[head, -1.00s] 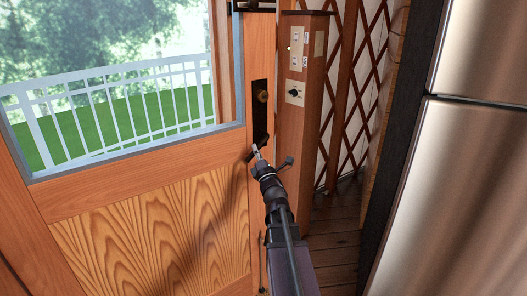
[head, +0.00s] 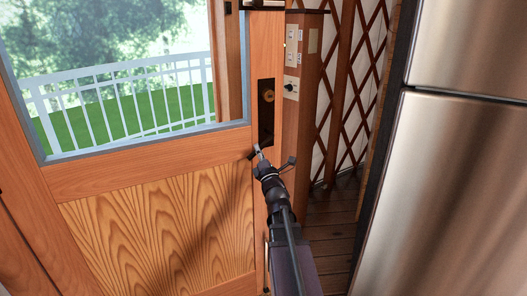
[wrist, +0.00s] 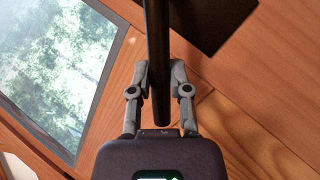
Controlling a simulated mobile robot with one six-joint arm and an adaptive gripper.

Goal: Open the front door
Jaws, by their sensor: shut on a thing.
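The front door (head: 150,175) is wooden, with a large window (head: 110,80) and a grained lower panel. It appears ajar, swung toward me, since the wooden jamb shows through the right side of the glass. A dark lock plate (head: 266,120) with a brass-coloured knob (head: 268,95) is near its right edge. My gripper (head: 258,152) is at the black lever handle (head: 252,154) below the plate. In the wrist view the handle (wrist: 157,40) runs as a dark bar between the two fingers of my gripper (wrist: 160,80), which are shut on it.
A steel fridge (head: 450,190) stands close on the right. A wooden post with switches (head: 291,88) is just right of the door edge, partly covered by it. Lattice wall (head: 340,110) and a narrow strip of plank floor (head: 330,235) lie between post and fridge.

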